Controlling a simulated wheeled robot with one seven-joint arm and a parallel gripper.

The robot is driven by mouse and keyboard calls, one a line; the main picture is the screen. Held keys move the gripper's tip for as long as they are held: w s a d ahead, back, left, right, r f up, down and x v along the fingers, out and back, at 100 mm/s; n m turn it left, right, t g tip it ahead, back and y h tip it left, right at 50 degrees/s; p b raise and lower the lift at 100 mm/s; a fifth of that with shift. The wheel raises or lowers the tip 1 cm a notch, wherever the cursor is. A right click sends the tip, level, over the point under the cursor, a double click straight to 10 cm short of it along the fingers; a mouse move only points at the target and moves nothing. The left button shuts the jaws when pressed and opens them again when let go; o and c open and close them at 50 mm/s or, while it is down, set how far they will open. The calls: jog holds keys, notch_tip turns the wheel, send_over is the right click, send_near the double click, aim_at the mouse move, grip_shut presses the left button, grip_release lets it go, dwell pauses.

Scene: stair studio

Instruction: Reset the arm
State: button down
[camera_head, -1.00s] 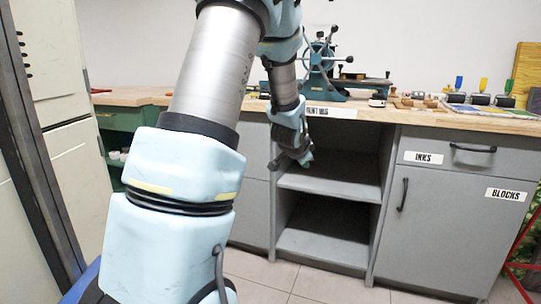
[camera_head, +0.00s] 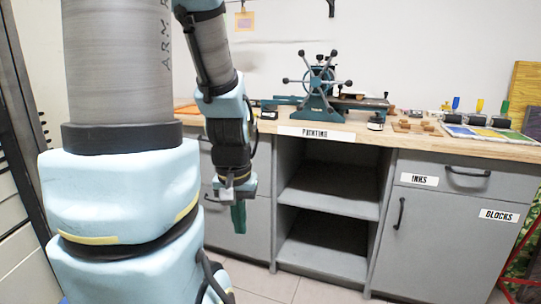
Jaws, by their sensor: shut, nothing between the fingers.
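My gripper (camera_head: 236,192) hangs pointing down on the left of the head view, in front of the grey cabinet, left of its open shelves. It is shut and holds nothing. A small dark green piece (camera_head: 239,218) shows just below it; I cannot tell whether it is part of the gripper. My arm comes down from the top left and covers much of the left side of the view.
A wooden worktop (camera_head: 420,135) carries a teal press with a spoked wheel (camera_head: 318,82), wooden blocks and ink rollers. Below are open shelves (camera_head: 330,195) and a grey cupboard door (camera_head: 435,235). Tiled floor (camera_head: 325,291) shows in front.

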notch_tip(320, 180, up, 16)
jog(key=p, duration=1.4)
jog(key=shift+r, duration=0.25)
